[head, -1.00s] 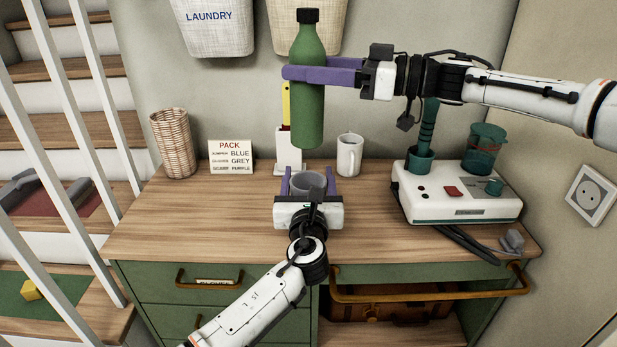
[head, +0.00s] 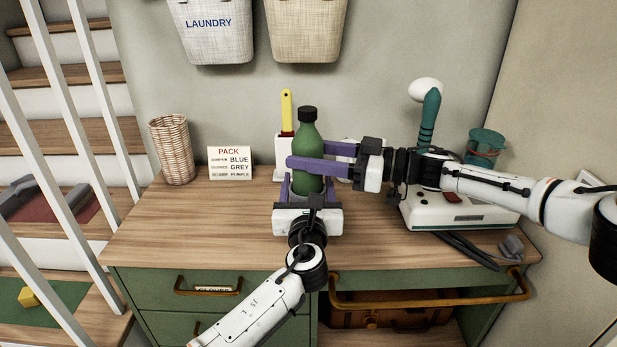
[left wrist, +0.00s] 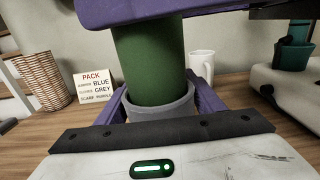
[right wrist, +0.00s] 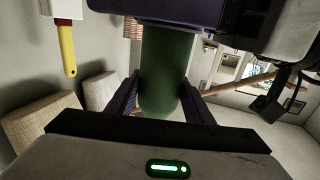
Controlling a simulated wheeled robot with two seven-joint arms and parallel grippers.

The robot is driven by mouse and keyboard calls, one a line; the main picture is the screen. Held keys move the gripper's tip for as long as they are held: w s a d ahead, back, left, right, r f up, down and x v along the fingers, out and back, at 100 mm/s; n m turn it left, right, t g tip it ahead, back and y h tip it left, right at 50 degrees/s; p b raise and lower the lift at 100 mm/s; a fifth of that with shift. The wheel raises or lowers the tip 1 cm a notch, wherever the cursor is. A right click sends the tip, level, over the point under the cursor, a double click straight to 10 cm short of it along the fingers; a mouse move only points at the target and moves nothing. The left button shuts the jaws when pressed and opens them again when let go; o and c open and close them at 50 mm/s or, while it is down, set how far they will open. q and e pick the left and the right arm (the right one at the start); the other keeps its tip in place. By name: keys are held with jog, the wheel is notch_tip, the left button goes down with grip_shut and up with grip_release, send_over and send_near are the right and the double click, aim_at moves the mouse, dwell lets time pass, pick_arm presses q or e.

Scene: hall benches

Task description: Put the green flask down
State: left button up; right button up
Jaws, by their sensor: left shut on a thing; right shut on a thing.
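The green flask (head: 306,138) with a black cap stands upright over the wooden bench top. My right gripper (head: 306,158) is shut on its body from the right; the right wrist view shows the flask (right wrist: 168,75) between the purple fingers. My left gripper (head: 307,188) is low, near the bench top, shut on a grey cup (left wrist: 162,112). In the left wrist view the flask's lower end (left wrist: 152,65) appears within the cup's rim. Whether it touches the cup's bottom is hidden. In the head view the cup is mostly hidden by the grippers.
Behind stand a white holder with a yellow handle (head: 287,110), a PACK card (head: 230,163) and a wicker basket (head: 172,150). A white mug (left wrist: 201,66) is close behind right. A white machine (head: 460,212) stands right. The bench's left front (head: 190,225) is clear.

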aim_at(311, 178)
jog(key=shift+f, duration=2.55)
jog(key=shift+f, duration=0.1)
jog(key=o, duration=1.4)
jog(key=shift+f, duration=0.15)
jog(key=shift+d, duration=0.2)
pick_arm(q)
jog(key=o, duration=1.1)
pick_arm(e)
jog(key=v, duration=1.1)
jog(key=shift+s+d+r, duration=0.15)
jog(key=shift+d+r, duration=0.05)
pick_arm(q)
jog(key=shift+o, duration=0.2)
